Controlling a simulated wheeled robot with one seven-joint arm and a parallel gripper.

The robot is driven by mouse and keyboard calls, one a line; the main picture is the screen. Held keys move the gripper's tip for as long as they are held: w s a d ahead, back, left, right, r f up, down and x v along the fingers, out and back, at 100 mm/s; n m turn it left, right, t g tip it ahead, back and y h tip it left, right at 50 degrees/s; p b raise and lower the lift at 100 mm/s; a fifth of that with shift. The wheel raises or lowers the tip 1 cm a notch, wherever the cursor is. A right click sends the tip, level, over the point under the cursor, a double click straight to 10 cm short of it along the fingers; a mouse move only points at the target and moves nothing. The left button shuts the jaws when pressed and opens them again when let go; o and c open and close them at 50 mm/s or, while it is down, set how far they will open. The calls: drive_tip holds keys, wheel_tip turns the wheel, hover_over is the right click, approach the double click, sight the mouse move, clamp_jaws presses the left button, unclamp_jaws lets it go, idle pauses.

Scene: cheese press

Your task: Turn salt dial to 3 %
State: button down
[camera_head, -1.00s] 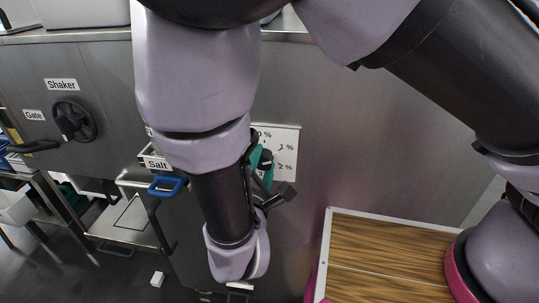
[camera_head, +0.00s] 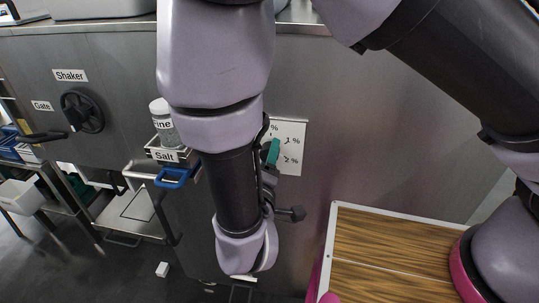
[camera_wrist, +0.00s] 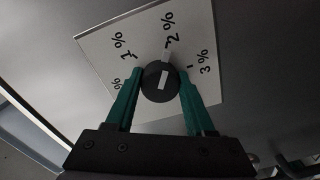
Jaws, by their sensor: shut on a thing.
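The salt dial (camera_wrist: 153,92) is a round black knob with a white bar on its face, on a white scale plate (camera_wrist: 99,57). The plate carries marks 1 %, 2 % and 3 %; the bar lies roughly in line with the 2 % mark. My gripper (camera_wrist: 161,85) has its teal fingers on either side of the knob, shut on it. In the head view the plate (camera_head: 293,130) shows at the right of my arm, with a teal finger at its left edge; the dial is hidden there.
A blue-handled Salt drawer (camera_head: 172,178) and a shaker jar (camera_head: 161,119) are left of my arm. A black hand wheel (camera_head: 83,111) sits further left on the steel wall. A wood-topped table (camera_head: 390,250) stands at lower right.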

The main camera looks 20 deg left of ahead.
drive_tip(key=m, duration=0.5)
drive_tip(key=shift+f+m, duration=0.1)
drive_tip(key=shift+m, duration=0.2)
drive_tip(key=m, duration=0.5)
drive_tip(key=shift+f, duration=0.1)
drive_tip(key=shift+m, duration=0.4)
drive_tip(key=shift+c, duration=1.3)
unclamp_jaws()
drive_tip(key=shift+s, duration=0.1)
drive_tip(key=s+d, duration=0.1)
drive_tip(key=s, duration=0.9)
drive_tip(key=shift+s+d, duration=0.15)
drive_tip(key=shift+s, duration=0.15)
